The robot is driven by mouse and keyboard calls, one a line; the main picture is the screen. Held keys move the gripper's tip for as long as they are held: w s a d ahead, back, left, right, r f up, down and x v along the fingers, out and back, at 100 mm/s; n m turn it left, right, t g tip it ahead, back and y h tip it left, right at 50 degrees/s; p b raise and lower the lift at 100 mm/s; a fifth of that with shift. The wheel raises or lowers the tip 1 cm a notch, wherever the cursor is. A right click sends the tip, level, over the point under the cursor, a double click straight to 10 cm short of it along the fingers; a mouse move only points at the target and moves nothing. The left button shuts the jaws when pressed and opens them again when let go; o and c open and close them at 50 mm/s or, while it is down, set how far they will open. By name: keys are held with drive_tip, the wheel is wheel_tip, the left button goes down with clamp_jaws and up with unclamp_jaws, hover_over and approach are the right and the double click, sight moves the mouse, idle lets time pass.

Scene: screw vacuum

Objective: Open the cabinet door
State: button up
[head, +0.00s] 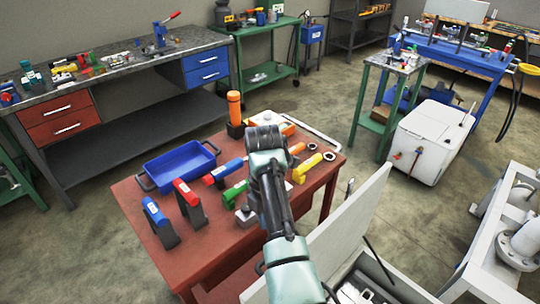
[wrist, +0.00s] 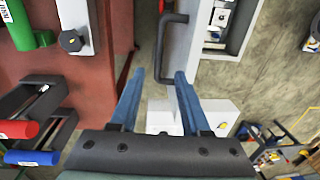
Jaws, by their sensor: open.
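The pale grey cabinet door (wrist: 186,45) stands ajar in the wrist view, with the cabinet's inside (wrist: 218,22) showing to its right. A dark bar handle (wrist: 161,45) sticks out from the door's left face. My gripper (wrist: 159,74) is open, and the handle's near end appears between its two blue fingertips. I cannot tell whether the handle lies at fingertip depth; no grip on it shows. In the head view the door (head: 348,222) is a tilted pale panel at lower centre, with the cabinet's inside (head: 365,290) behind it. My fingers are not clearly visible there.
A red table (head: 150,190) stands close on the left, holding a blue tray (head: 180,165), several coloured tools and an orange flashlight (head: 235,108). A white machine frame (head: 500,240) stands at the right. The floor beyond the cabinet is open, before a white box (head: 430,140).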

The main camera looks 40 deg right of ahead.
drive_tip(key=shift+w+r, duration=0.1)
drive_tip(key=shift+r, duration=1.25)
drive_tip(key=w+a+r+m+t+h, duration=0.2)
drive_tip(key=w+a+r+m+t, duration=0.15)
drive_tip(key=w+r, duration=0.3)
drive_tip(key=w+a+r+m+t+h, duration=0.1)
drive_tip(key=w+a+r+m+t, duration=0.15)
drive_tip(key=w+r+t, duration=0.45)
drive_tip(key=w+a+r+m+t, duration=0.1)
drive_tip(key=a+r+m+t, duration=0.15)
drive_tip(key=a+r, duration=0.4)
drive_tip(key=w+a+r+m+t, duration=0.1)
drive_tip(key=w+a+r+t, duration=0.15)
drive_tip(key=r, duration=0.65)
drive_tip(key=s+a+r+m+t, duration=0.2)
drive_tip(key=s+a+r+t, duration=0.25)
drive_tip(key=r, duration=0.25)
drive_tip(key=s+a+r+m+t, duration=0.3)
drive_tip(key=s+a+r, duration=0.15)
drive_tip(key=r, duration=0.35)
drive_tip(key=s+a+r+m+t+y, duration=0.3)
drive_tip(key=s+a+r+t, duration=0.2)
drive_tip(key=s+r, duration=0.4)
drive_tip(key=s+a, duration=0.1)
drive_tip(key=s, duration=0.3)
drive_tip(key=shift+r, duration=0.35)
drive_tip(key=shift+s+d+m, duration=0.1)
drive_tip(key=shift+m, duration=0.15)
